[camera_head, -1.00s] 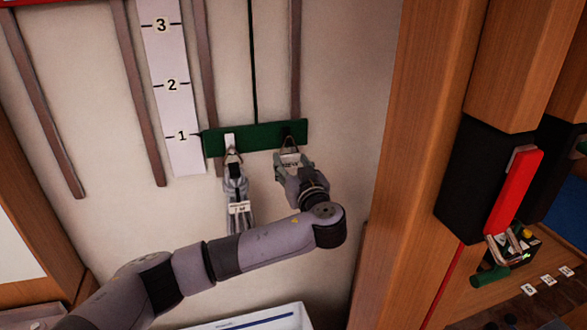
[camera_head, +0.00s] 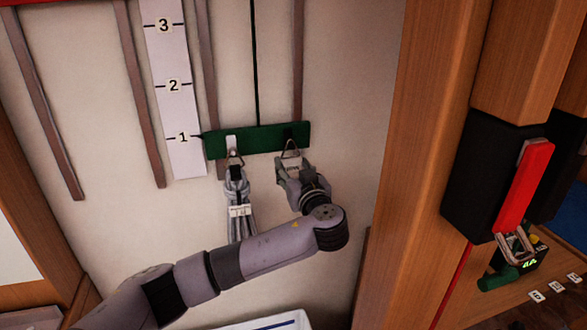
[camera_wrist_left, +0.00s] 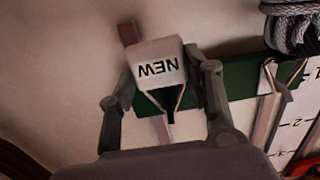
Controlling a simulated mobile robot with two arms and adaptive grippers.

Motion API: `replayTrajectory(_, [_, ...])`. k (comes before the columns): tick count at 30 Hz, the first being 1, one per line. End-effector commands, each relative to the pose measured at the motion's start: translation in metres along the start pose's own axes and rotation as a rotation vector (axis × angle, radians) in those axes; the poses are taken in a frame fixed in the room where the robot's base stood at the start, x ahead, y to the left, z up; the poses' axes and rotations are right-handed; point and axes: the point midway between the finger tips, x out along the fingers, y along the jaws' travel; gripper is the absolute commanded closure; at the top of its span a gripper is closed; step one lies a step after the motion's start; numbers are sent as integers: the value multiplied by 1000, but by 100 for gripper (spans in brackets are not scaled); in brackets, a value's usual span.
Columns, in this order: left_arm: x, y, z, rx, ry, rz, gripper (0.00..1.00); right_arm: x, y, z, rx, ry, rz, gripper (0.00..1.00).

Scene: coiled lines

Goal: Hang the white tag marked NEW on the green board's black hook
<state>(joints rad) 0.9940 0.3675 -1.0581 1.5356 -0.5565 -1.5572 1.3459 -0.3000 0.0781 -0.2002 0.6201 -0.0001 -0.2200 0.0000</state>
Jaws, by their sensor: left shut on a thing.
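The white tag marked NEW (camera_wrist_left: 157,65) is between the fingers of my left gripper (camera_wrist_left: 160,85), which is shut on it. In the left wrist view its lettering is upside down. The gripper also shows in the head view (camera_head: 294,170), just below the right end of the green board (camera_head: 258,140). The tag's triangular loop (camera_head: 291,147) reaches up to the board's black hook (camera_head: 289,133) and overlaps it. I cannot tell whether the loop is around the hook or only in front of it.
A grey coiled line (camera_head: 240,205) with a white label hangs from the white hook (camera_head: 231,142) at the board's left. A numbered white strip (camera_head: 174,90) stands left of the board. A wooden post (camera_head: 415,150) stands to the right.

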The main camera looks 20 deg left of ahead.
Motion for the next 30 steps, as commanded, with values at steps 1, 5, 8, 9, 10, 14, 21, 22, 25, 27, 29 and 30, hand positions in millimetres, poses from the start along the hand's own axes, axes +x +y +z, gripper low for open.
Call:
replayTrajectory(1, [0, 0, 0, 0, 0, 0, 81, 0, 0, 0, 0, 0, 0, 82])
replayTrajectory(5, [0, 0, 0, 0, 0, 0, 49, 0, 0, 0, 0, 0, 0, 82])
replayTrajectory(8, [0, 0, 0, 0, 0, 0, 43, 0, 0, 0, 0, 0, 0, 82])
replayTrajectory(9, [0, 0, 0, 0, 0, 0, 40, 0, 0, 0, 0, 0, 0, 82])
replayTrajectory(10, [0, 0, 0, 0, 0, 0, 38, 0, 0, 0, 0, 0, 0, 82])
replayTrajectory(14, [0, 0, 0, 0, 0, 0, 31, 0, 0, 0, -1, 0, 0, 82])
replayTrajectory(21, [0, 0, 0, 0, 0, 0, 31, 0, 2, 1, -1, -1, 3, 82])
replayTrajectory(22, [0, 0, 0, 0, 0, 0, 31, 0, 4, 2, -2, -2, 5, 82])
replayTrajectory(25, [-6, 0, 1, 0, -1, 1, 31, 0, 4, 1, -2, -2, 5, 82])
replayTrajectory(27, [-15, 1, 1, -1, -2, 4, 31, 0, 4, 1, -1, -1, 4, 82])
replayTrajectory(29, [-26, 1, 1, -1, -2, 3, 31, 0, 3, 1, -1, -1, 4, 82])
replayTrajectory(30, [-34, 1, 1, -3, -3, 3, 31, 0, 3, 1, -1, -1, 3, 82])
